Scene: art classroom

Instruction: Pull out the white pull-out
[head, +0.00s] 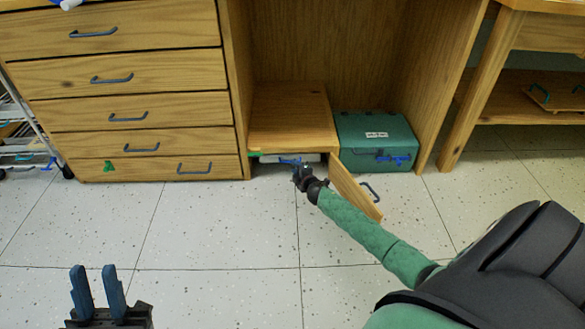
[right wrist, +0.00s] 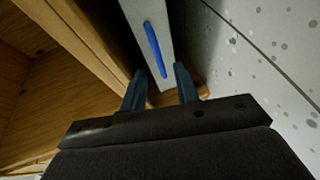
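The white pull-out (head: 312,157) sits low inside a small wooden cabinet, behind its open door. In the right wrist view its white front (right wrist: 140,14) carries a long blue bar handle (right wrist: 153,45). My right gripper (head: 291,163) reaches into the cabinet opening. In the right wrist view my right gripper (right wrist: 161,78) is open, with one finger on each side of the handle's near end; I cannot tell whether they touch it. My left gripper (head: 98,284) is open and empty above the floor at the lower left of the head view.
The cabinet door (head: 353,188) stands open to the right of my right gripper, close to my arm. A green case (head: 372,151) stands beside the cabinet. A wooden drawer unit (head: 150,106) is on the left. The tiled floor (head: 215,240) in front is clear.

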